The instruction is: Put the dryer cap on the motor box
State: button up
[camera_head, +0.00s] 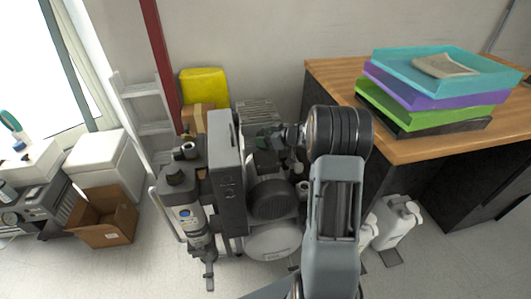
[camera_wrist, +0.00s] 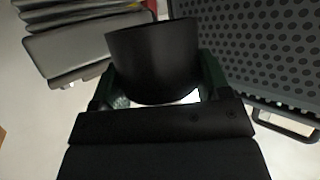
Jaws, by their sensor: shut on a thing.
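My gripper (camera_wrist: 157,88) is shut on the dryer cap (camera_wrist: 152,58), a black round cylinder between its dark green fingers in the wrist view. In the head view my gripper (camera_head: 268,138) is above the back of the compressor, right of a tall dark grey box (camera_head: 228,190) with lettering. This may be the motor box, but I cannot tell for certain. The cap is hard to make out in the head view. In the wrist view a dark perforated panel (camera_wrist: 285,45) lies to the right and a grey finned part (camera_wrist: 80,45) to the left, both apart from the cap.
A wooden-topped desk (camera_head: 430,148) with stacked coloured trays (camera_head: 440,85) stands at the right. White containers (camera_head: 397,220) are on the floor beside it. A cardboard box (camera_head: 105,217), a white box (camera_head: 103,160) and a ladder (camera_head: 152,128) are at the left. A yellow container (camera_head: 204,86) stands behind.

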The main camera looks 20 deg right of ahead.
jog(key=shift+f+b, duration=1.1)
jog(key=shift+f, duration=1.9)
jog(key=shift+f, duration=0.15)
jog(key=o, duration=1)
